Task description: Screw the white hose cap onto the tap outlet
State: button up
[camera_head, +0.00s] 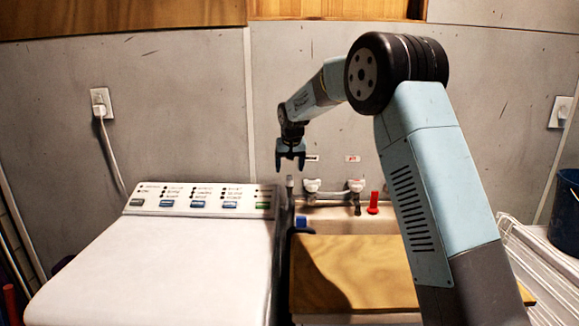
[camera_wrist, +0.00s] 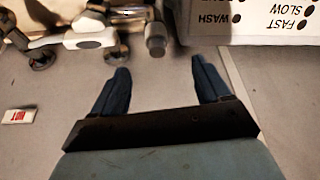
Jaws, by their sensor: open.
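My gripper (camera_head: 290,166) is open and points down in front of the wall, above the gap between washing machine and sink. In the wrist view its two fingers (camera_wrist: 160,72) are apart with nothing between them. A small upright grey-white cylinder (camera_head: 290,183) stands just below the fingertips; it also shows just beyond them in the wrist view (camera_wrist: 155,38). I cannot tell for sure whether it is the hose cap. Two white-handled taps, left (camera_head: 312,186) and right (camera_head: 356,185), sit on the wall to its right. A dark outlet (camera_head: 357,206) hangs below the right tap.
The washing machine (camera_head: 150,262) with its control panel (camera_head: 197,200) fills the left. A wooden board (camera_head: 350,270) covers the sink's front part. A red item (camera_head: 373,203) and a blue item (camera_head: 301,222) are at the sink. A dark bucket (camera_head: 566,215) stands far right.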

aim_at(289, 176)
jog(key=shift+f, duration=0.25)
jog(key=shift+f, duration=2)
grip_shut()
dwell(1.4)
jog(key=m+h, duration=0.1)
jog(key=m, duration=0.3)
jog(key=shift+m+h, duration=0.3)
jog(key=shift+h, duration=0.1)
jog(key=shift+c, duration=1.5)
grip_release()
